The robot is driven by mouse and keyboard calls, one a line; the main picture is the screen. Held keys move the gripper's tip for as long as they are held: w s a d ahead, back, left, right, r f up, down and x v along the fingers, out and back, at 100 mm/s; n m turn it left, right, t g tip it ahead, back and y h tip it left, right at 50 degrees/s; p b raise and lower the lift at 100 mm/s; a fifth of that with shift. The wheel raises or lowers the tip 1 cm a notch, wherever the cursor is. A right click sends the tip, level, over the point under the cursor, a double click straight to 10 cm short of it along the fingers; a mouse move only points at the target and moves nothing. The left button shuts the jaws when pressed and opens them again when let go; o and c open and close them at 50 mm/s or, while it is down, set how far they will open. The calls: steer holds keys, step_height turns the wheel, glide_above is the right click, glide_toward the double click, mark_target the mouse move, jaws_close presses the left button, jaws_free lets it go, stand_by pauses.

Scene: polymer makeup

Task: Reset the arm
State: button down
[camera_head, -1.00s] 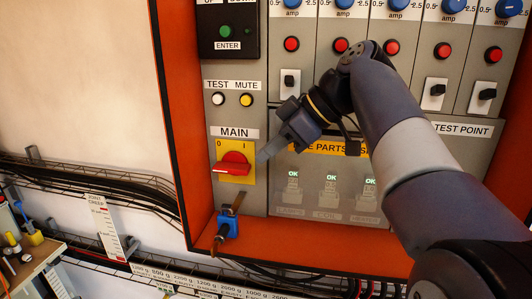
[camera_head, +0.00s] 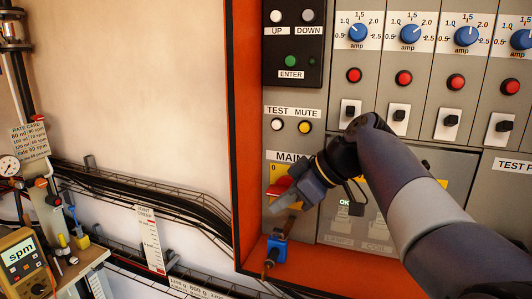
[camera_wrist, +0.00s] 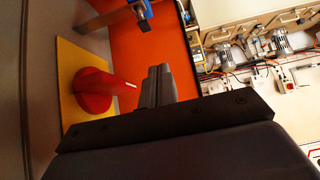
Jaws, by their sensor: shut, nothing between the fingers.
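My gripper (camera_head: 279,206) is shut and empty. In the head view it hangs in front of the lower left of the control panel and covers part of the MAIN switch plate. The red MAIN switch knob (camera_head: 280,186) on its yellow plate shows behind and beside the fingers. In the wrist view, the shut fingertips (camera_wrist: 157,80) point up, with the red knob (camera_wrist: 92,92) to their left. A gap shows between them and the knob in that view. My arm reaches in from the lower right.
A blue-bodied key-like part (camera_head: 276,250) sits just below the gripper at the panel's orange frame (camera_head: 246,130). Buttons, dials and small switches cover the panel. Cable trays (camera_head: 150,195) run along the wall at left. A yellow meter (camera_head: 22,262) stands at the lower left.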

steer(key=v, duration=0.5)
steer(key=shift+w, duration=0.25)
steer(key=shift+f, duration=0.1)
